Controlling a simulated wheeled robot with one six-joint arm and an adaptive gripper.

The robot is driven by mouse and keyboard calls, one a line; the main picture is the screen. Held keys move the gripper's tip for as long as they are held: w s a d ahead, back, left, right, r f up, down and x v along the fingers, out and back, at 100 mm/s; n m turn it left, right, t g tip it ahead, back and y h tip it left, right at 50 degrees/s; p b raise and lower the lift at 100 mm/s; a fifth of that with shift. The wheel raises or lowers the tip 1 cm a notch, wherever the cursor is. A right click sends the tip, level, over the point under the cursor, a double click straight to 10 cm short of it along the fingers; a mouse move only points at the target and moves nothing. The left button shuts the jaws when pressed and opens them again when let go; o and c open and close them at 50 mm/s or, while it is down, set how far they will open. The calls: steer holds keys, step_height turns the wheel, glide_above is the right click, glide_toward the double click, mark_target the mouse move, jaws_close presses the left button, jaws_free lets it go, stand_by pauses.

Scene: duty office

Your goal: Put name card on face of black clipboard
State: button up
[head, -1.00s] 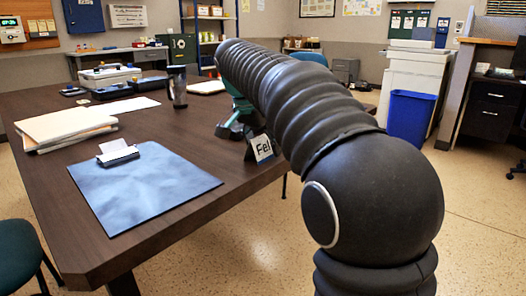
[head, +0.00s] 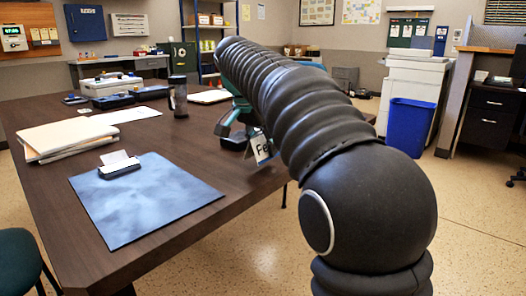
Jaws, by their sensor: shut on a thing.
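The black clipboard (head: 145,200) lies flat near the front left of the table. Its face looks bluish with reflected light. A dark clip (head: 119,170) with a white slip of paper sits at its far edge, and the rest of the face is bare. My teal gripper (head: 241,138) is at the table's right side, right of the clipboard and apart from it. It is shut on the name card (head: 264,148), a white card with black letters starting "Fe". The card is tilted, and my arm hides part of it and of the gripper.
A stack of folders (head: 65,138) lies just beyond the clipboard's left side. A dark tumbler (head: 178,97) stands farther back, with a white-and-grey case (head: 110,85) at the far left. The tabletop (head: 205,155) between clipboard and gripper is clear.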

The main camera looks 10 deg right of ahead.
steer(key=s+d+r, duration=0.2)
steer(key=d, duration=0.1)
steer(key=s+d+r+p, duration=0.1)
steer(key=s+d+r, duration=0.1)
steer(key=d+r, duration=0.1)
steer(key=s+d+r, duration=0.2)
steer(key=d+r, duration=0.1)
steer(key=d, duration=0.1)
steer(key=n+t+y, duration=0.2)
steer(key=n+y, duration=0.1)
steer(key=n, duration=0.5)
glide_above(145, 187)
steer(key=s, duration=0.2)
steer(key=f, duration=0.6)
steer(key=shift+w+f+b, duration=0.1)
steer(key=shift+w+b, duration=0.15)
steer(key=shift+b, duration=0.15)
steer(key=shift+a+f+b, duration=0.1)
steer(key=shift+f+b, duration=0.55)
steer(key=shift+f, duration=1.4)
steer(key=shift+f, duration=0.1)
steer(key=o, duration=0.9)
steer(key=shift+c, duration=0.2)
